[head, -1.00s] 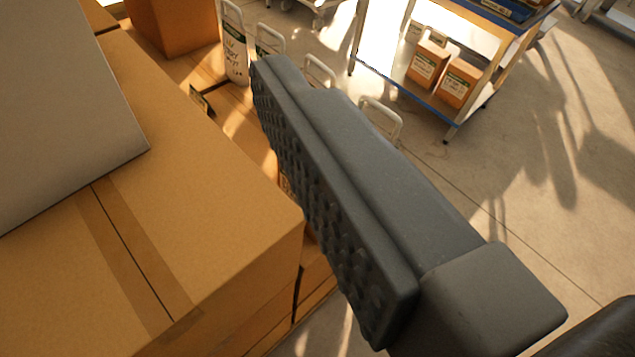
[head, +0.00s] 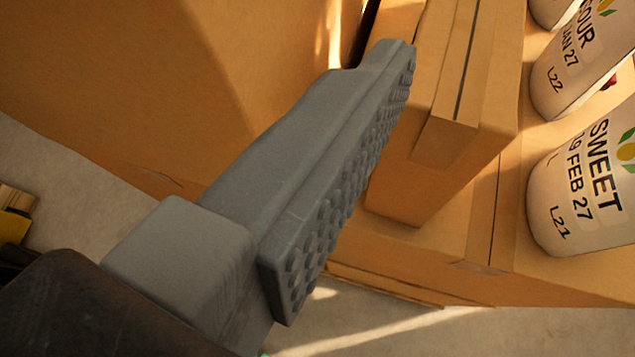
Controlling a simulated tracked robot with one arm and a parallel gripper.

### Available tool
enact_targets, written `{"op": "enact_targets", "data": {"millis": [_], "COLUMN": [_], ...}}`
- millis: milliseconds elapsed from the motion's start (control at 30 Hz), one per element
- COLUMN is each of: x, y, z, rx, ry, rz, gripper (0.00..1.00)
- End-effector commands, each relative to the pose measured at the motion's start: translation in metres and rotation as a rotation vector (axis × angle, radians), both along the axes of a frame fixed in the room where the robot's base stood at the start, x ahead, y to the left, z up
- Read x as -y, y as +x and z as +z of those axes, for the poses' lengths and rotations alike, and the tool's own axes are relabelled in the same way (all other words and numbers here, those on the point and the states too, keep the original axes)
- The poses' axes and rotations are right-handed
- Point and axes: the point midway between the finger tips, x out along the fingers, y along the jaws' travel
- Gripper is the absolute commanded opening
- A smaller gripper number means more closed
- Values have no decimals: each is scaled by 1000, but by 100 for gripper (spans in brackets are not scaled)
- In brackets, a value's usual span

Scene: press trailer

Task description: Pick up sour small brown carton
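One dark grey finger of my gripper (head: 335,180) crosses the middle of the head view, its studded pad facing right. The other finger is out of frame. The visible pad is bare and closes on nothing. A brown carton (head: 415,165) with a taped top stands just right of and beyond the fingertip, on a larger brown box (head: 400,245). The finger hides part of its left side; whether they touch cannot be told. No label shows on this carton, so I cannot tell whether it is the sour one.
A large brown carton (head: 130,80) fills the upper left. White containers stand at right, one marked SOUR (head: 570,75) and one marked SWEET (head: 575,195). Pale floor (head: 400,335) shows along the bottom. A yellow object (head: 14,225) is at the left edge.

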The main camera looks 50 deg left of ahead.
Motion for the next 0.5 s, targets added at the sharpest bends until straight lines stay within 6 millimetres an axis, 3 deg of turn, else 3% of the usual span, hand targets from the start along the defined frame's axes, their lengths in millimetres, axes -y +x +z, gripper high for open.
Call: {"op": "enact_targets", "data": {"millis": [100,200,500], "x": [-5,-9,-23], "y": [-17,-19,22], "z": [-15,-23,-42], "rx": [-28,-37,-38], "ry": [78,104,107], "rz": [35,48,52], "gripper": [82,82,82]}}
